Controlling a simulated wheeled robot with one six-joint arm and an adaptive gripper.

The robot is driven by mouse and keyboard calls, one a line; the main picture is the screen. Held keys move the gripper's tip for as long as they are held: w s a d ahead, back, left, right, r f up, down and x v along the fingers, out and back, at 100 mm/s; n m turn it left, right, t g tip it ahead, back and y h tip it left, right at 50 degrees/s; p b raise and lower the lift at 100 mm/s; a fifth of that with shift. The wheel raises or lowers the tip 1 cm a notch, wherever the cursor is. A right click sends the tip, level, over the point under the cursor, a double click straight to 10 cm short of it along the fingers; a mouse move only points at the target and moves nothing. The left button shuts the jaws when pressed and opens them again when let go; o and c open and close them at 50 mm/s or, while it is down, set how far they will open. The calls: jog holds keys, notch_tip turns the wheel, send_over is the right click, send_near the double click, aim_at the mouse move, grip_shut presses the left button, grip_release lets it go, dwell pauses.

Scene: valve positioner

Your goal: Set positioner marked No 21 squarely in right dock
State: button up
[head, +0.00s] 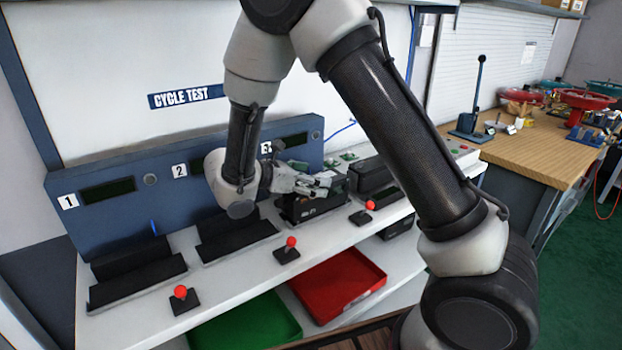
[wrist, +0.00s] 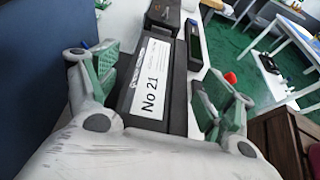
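The positioner marked No 21 (head: 308,211) is a dark box at the right dock, under the panel marked 3 (head: 267,147). Its white No 21 label shows clearly in the wrist view (wrist: 152,84). My gripper (head: 305,184) is over the positioner. In the wrist view my green-padded fingers (wrist: 155,92) stand on either side of it, spread wider than the box, with gaps visible. The box hides most of the dock, so I cannot tell whether it sits fully square. The left dock (head: 135,272) and middle dock (head: 236,236) are empty.
Another black unit (head: 372,178) stands right of the positioner. Red-knobbed levers (head: 290,246) line the bench front. A red tray (head: 338,285) and green tray (head: 245,325) lie below. A wooden workbench (head: 535,150) stands at the right.

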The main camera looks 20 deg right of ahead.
jog(key=shift+r, duration=0.1)
jog(key=shift+a+r, duration=0.15)
jog(key=shift+a, duration=0.1)
jog(key=v, duration=1.1)
jog(key=s+d+r+m+g+y, duration=0.25)
jog(key=s+d+r+m, duration=0.2)
jog(key=d, duration=0.45)
jog(key=s+d+r+m+g+y, duration=0.25)
jog(key=d+r+m, duration=0.2)
jog(key=d, duration=0.35)
jog(key=s+d+r+m+t+y, duration=0.1)
jog(key=s+d+m+t+y, duration=0.1)
jog(key=s+d+m+y, duration=0.2)
jog(key=s+d+r+m+t+y, duration=0.1)
jog(key=s+d+m+t+y, duration=0.2)
jog(key=s+m, duration=0.5)
jog(key=s+d+y, duration=0.1)
jog(key=s, duration=0.3)
jog(key=shift+s+m, duration=0.2)
jog(key=shift+m, duration=0.1)
jog(key=shift+r, duration=0.1)
